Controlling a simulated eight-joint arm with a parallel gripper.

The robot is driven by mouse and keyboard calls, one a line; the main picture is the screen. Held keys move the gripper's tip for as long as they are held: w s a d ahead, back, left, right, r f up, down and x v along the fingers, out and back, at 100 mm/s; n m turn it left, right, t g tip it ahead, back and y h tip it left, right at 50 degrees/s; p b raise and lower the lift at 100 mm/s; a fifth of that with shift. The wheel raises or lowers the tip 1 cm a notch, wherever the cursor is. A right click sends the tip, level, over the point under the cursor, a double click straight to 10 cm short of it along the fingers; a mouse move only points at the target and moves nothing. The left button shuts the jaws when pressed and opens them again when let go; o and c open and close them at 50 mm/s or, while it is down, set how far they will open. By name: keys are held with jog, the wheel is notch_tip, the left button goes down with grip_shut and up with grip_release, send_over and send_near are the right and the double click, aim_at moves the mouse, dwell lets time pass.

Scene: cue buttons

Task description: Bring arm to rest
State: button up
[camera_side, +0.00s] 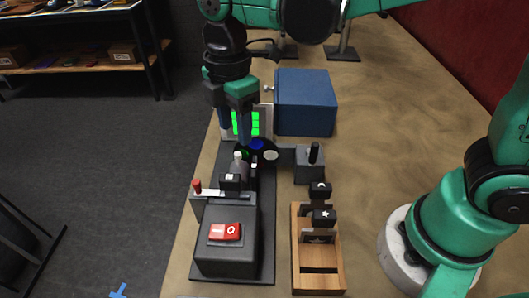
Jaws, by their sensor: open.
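My gripper (236,122) points down above the far part of the dark base plate (262,262), in front of a panel with lit green squares (252,123). Its two dark fingers are apart, and I see nothing held between them. Below and to the right of the fingers are a blue round button (257,145) and a pale round button (271,155). A green button lies close to the fingertips, partly hidden. I cannot tell whether the fingers touch anything.
A grey box with a red switch (225,231) stands at the plate's near end, with a red-knobbed lever (197,187) behind it. A wooden rack (333,270) stands to the right. A blue box (305,103) stands behind. The tabletop (380,110) at right is mostly clear.

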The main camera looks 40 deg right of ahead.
jog(key=shift+d, duration=0.1)
jog(key=s+d+m+t, duration=0.4)
jog(key=d+m+t, duration=0.3)
jog(key=d+m, duration=0.5)
jog(key=shift+s+r+m, duration=0.2)
jog(key=shift+r+m, duration=0.05)
jog(key=shift+m, duration=2.75)
